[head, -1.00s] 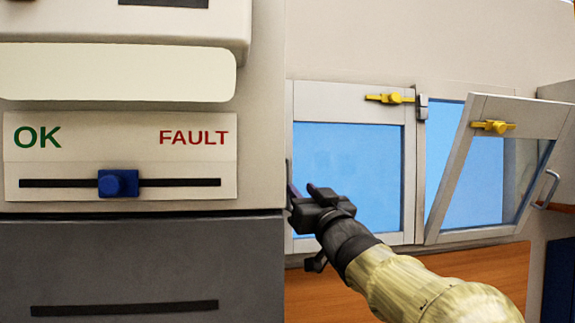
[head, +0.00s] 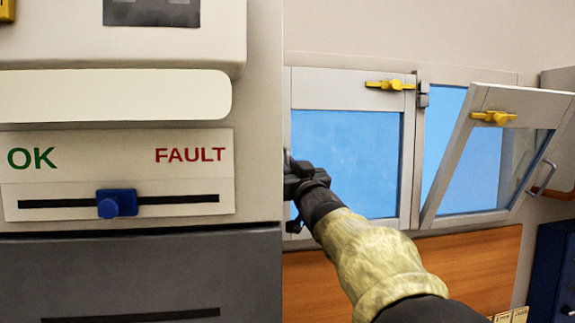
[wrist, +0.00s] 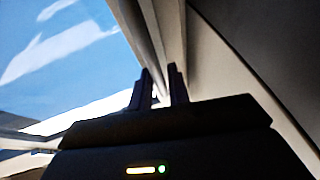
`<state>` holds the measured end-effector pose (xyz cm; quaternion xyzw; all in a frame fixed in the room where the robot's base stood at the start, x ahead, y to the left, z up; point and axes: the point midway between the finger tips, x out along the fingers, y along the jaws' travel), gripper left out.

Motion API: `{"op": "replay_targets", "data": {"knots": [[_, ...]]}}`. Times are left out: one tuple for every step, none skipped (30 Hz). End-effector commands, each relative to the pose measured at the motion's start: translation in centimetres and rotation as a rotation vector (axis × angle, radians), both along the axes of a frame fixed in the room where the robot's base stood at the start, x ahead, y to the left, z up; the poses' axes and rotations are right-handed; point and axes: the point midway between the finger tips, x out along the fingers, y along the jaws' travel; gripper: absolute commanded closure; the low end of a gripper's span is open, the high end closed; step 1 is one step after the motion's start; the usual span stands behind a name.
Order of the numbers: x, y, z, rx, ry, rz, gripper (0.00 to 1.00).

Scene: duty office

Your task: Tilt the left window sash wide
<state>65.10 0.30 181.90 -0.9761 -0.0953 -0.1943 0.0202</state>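The left window sash (head: 409,170) has a pale grey frame around blue glass and looks closed, flush in its opening. A yellow latch (head: 390,87) lies level on its top rail. A grey handle (head: 288,160) shows at its left edge, mostly hidden by the cabinet and my gripper. My gripper (wrist: 162,88) is at that edge; its two dark fingers stand apart in the wrist view, with the handle bar (wrist: 150,50) running down toward the gap between them. Contact cannot be made out. In the head view the fingertips are hidden behind the cabinet edge.
The right sash (head: 490,104) leans inward at the top, with its own yellow latch (head: 493,118) and side handle (head: 541,180). A cabinet with an OK/FAULT panel (head: 118,175) and blue slider (head: 117,203) stands close at left. Wood panelling (head: 470,270) lies below the windows.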

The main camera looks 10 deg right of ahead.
Motion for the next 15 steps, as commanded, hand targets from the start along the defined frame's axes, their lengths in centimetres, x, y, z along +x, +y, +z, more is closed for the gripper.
{"op": "replay_targets", "data": {"knots": [[-0.01, 0.0, 0.0, 0.0, 0.0, 0.0, 0.93], [-0.01, 0.0, 0.01, 0.0, 0.0, 0.0, 0.99], [-0.01, -0.01, 0.01, 0.0, 0.0, 0.0, 1.0], [-0.01, -0.01, 0.01, 0.0, 0.0, 0.0, 1.0], [-0.01, -0.01, 0.01, 0.0, 0.0, 0.0, 1.0], [-0.01, -0.02, 0.01, 0.0, 0.0, 0.0, 1.0], [-0.02, -0.02, 0.01, 0.0, 0.0, 0.0, 1.0], [-0.02, -0.02, 0.01, 0.0, 0.0, 0.0, 1.0], [-0.02, -0.02, -0.01, 0.0, 0.0, 0.0, 1.0], [-0.04, -0.03, -0.05, 0.0, -0.001, 0.0, 1.0], [-0.06, -0.03, -0.1, -0.001, -0.002, 0.0, 1.0], [-0.11, -0.03, -0.19, 0.0, -0.005, 0.0, 1.0], [-0.17, -0.03, -0.27, 0.001, -0.008, 0.0, 1.0], [-0.23, -0.03, -0.35, 0.0, -0.012, 0.0, 1.0], [-0.35, -0.04, -0.46, 0.001, -0.019, 0.0, 1.0]]}}
